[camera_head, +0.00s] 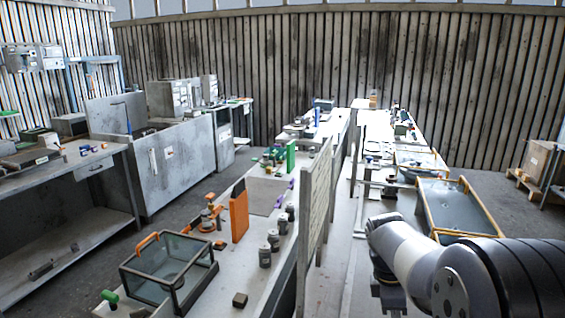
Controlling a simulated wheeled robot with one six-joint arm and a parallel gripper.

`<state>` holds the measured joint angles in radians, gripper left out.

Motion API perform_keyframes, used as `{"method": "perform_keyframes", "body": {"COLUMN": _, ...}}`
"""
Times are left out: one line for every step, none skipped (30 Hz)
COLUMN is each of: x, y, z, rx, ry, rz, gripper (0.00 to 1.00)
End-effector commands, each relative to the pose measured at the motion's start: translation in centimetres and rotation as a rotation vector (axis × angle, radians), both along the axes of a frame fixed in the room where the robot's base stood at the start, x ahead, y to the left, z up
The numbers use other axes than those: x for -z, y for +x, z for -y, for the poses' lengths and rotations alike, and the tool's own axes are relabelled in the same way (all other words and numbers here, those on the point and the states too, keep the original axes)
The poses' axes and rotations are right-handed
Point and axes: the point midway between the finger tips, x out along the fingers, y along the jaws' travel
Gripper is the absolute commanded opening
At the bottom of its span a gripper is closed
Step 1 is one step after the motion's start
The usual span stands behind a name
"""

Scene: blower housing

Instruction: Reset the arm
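My arm shows at the lower right, with a pale link and large dark joints bent over the right-hand bench (337,265). A dark part hangs below the end of the pale link and runs to the bottom edge of the picture. It may be my wrist or gripper, but I see no clear fingertips. I cannot tell whether the gripper is open or shut, or whether it holds anything.
A glass-sided box with an orange handle (168,268), an orange panel (239,212) and several grey canisters (265,256) stand on the middle bench. An upright board (314,205) divides the benches. An orange-edged tray (452,205) lies close beyond my arm.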

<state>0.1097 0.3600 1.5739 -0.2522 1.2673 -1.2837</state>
Motion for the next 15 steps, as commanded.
{"method": "perform_keyframes", "body": {"x": 0.2, "y": 0.4, "z": -1.1, "rx": -0.005, "ry": 0.000, "rz": 0.000, "gripper": 0.00}}
{"method": "perform_keyframes", "body": {"x": 0.2, "y": 0.5, "z": -1.7, "rx": -0.006, "ry": 0.000, "rz": 0.000, "gripper": 0.00}}
{"method": "perform_keyframes", "body": {"x": 0.2, "y": 0.8, "z": -2.4, "rx": -0.005, "ry": 0.000, "rz": 0.000, "gripper": 0.00}}
{"method": "perform_keyframes", "body": {"x": 0.2, "y": 1.0, "z": -3.0, "rx": -0.006, "ry": 0.000, "rz": 0.000, "gripper": 0.00}}
{"method": "perform_keyframes", "body": {"x": 0.2, "y": 1.2, "z": -3.5, "rx": -0.005, "ry": 0.001, "rz": -0.001, "gripper": 0.00}}
{"method": "perform_keyframes", "body": {"x": 0.2, "y": 1.4, "z": -4.3, "rx": -0.006, "ry": 0.001, "rz": 0.000, "gripper": 0.00}}
{"method": "perform_keyframes", "body": {"x": 0.2, "y": 1.6, "z": -4.9, "rx": -0.005, "ry": 0.001, "rz": 0.000, "gripper": 0.00}}
{"method": "perform_keyframes", "body": {"x": 0.1, "y": 1.8, "z": -5.5, "rx": -0.006, "ry": 0.001, "rz": 0.000, "gripper": 0.00}}
{"method": "perform_keyframes", "body": {"x": 0.1, "y": 2.0, "z": -6.2, "rx": -0.004, "ry": 0.001, "rz": 0.000, "gripper": 0.00}}
{"method": "perform_keyframes", "body": {"x": 0.2, "y": 2.2, "z": -6.8, "rx": -0.006, "ry": 0.001, "rz": 0.000, "gripper": 0.00}}
{"method": "perform_keyframes", "body": {"x": 0.2, "y": 2.4, "z": -7.4, "rx": -0.005, "ry": 0.001, "rz": 0.000, "gripper": 0.00}}
{"method": "perform_keyframes", "body": {"x": 0.2, "y": 2.6, "z": -8.2, "rx": -0.005, "ry": 0.001, "rz": 0.000, "gripper": 0.00}}
{"method": "perform_keyframes", "body": {"x": 0.2, "y": 2.7, "z": -8.7, "rx": -0.005, "ry": 0.001, "rz": -0.001, "gripper": 0.00}}
{"method": "perform_keyframes", "body": {"x": 0.1, "y": 2.9, "z": -9.3, "rx": -0.005, "ry": 0.001, "rz": -0.001, "gripper": 0.00}}
{"method": "perform_keyframes", "body": {"x": -0.9, "y": 3.1, "z": -9.3, "rx": -0.001, "ry": 0.001, "rz": 0.006, "gripper": 0.00}}
